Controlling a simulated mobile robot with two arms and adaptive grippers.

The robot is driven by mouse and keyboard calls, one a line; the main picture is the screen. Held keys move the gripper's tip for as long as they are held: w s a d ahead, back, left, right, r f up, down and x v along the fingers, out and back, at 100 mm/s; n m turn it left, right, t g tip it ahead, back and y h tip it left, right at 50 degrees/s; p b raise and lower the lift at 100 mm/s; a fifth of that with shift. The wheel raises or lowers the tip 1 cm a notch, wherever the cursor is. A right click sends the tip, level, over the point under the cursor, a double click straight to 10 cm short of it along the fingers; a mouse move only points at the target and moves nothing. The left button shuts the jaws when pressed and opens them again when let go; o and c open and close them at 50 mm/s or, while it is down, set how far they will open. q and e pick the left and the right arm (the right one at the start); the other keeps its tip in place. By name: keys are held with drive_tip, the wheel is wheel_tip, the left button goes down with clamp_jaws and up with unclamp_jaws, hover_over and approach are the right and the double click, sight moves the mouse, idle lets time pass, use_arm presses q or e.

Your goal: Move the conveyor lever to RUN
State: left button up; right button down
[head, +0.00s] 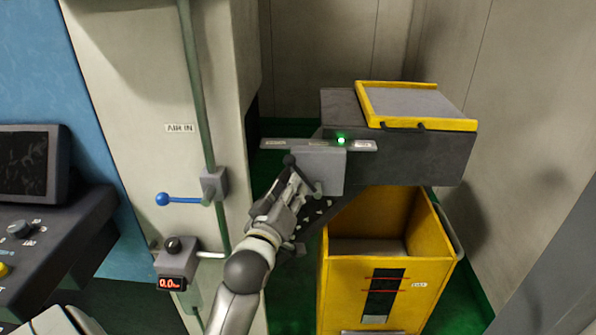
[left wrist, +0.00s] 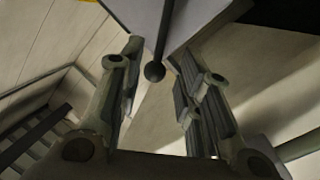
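The conveyor lever (left wrist: 161,35) is a thin dark rod with a ball knob in the left wrist view. In the head view its dark end (head: 289,160) seems to show at the left side of a grey box (head: 320,170), partly hidden by my gripper. A label strip (head: 362,145) with a lit green lamp (head: 341,140) tops this box; its words are too small to read. My left gripper (head: 303,181) is at the box. Its fingers are open in the left wrist view (left wrist: 155,75), with the knob between them, touching neither. My right gripper is out of view.
A yellow bin (head: 385,275) stands below the dark conveyor housing (head: 410,155) with its yellow-framed lid (head: 415,103). At left are a blue-knobbed air valve lever (head: 180,200), a gauge reading 0.0 (head: 172,283) and a control console (head: 50,240).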

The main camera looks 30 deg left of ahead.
sight(298, 173)
use_arm(q)
drive_tip(key=p+x, duration=0.1)
drive_tip(key=x, duration=0.7)
drive_tip(key=shift+w, duration=0.25)
drive_tip(key=shift+c, duration=0.4)
clamp_jaws()
